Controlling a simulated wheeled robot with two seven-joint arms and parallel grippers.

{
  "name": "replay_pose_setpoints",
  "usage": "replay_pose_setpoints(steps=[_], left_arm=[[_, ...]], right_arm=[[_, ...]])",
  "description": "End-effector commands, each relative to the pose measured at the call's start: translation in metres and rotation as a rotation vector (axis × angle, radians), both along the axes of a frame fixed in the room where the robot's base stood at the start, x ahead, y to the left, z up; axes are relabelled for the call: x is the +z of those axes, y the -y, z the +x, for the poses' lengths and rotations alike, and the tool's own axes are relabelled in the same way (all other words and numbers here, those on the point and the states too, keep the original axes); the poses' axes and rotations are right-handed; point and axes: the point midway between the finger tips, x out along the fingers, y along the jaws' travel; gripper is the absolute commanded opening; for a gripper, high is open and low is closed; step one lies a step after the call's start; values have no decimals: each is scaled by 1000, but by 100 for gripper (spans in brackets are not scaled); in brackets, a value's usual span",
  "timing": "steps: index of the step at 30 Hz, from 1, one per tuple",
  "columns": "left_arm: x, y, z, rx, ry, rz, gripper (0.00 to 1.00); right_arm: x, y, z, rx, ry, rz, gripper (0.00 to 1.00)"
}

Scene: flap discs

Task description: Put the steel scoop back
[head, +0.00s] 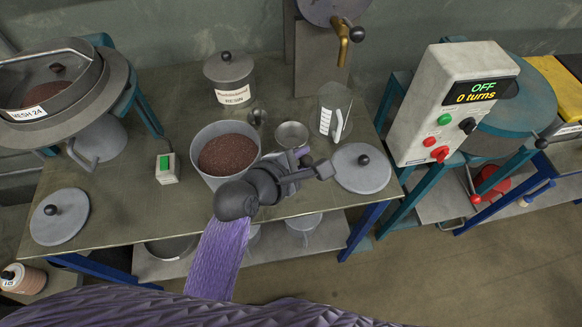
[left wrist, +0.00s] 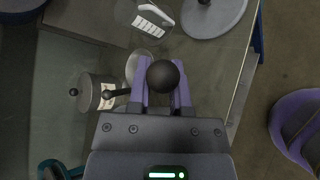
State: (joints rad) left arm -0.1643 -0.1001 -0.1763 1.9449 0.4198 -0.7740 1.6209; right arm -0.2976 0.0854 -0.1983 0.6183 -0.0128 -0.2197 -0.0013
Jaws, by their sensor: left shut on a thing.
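The steel scoop (head: 291,133) shows in the head view as a round, shallow metal bowl just beyond my left gripper (head: 302,156). In the left wrist view my left gripper (left wrist: 162,80) has its purple fingers shut around a dark ball-ended handle, which I take to be the scoop's (left wrist: 163,75). A pale round rim shows partly behind that ball. The fingers hide much of the handle. The scoop is over the bench between the pot of brown granules (head: 228,155) and the clear jug (head: 335,112). I cannot tell whether it touches the bench. My right gripper is not in view.
A lidded resin canister (head: 230,78) and a small dark-knobbed item (head: 257,117) stand behind the pot. Round lids lie at right (head: 360,168) and left (head: 60,216). A small box with a green face (head: 166,169) stands left of the pot. The bench's (head: 120,190) left front is mostly clear.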

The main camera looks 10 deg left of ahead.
Motion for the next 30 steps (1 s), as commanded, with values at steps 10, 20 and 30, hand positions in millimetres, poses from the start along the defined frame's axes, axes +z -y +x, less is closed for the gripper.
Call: replay_pose_setpoints(steps=[10,20,30], left_arm=[[-68,-1,0,-2,0,-4,0],[-99,-1,0,-1,3,-5,0],[-101,-1,-1,-2,2,-5,56]], right_arm=[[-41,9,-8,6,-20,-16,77],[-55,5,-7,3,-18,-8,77],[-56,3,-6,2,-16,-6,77]])
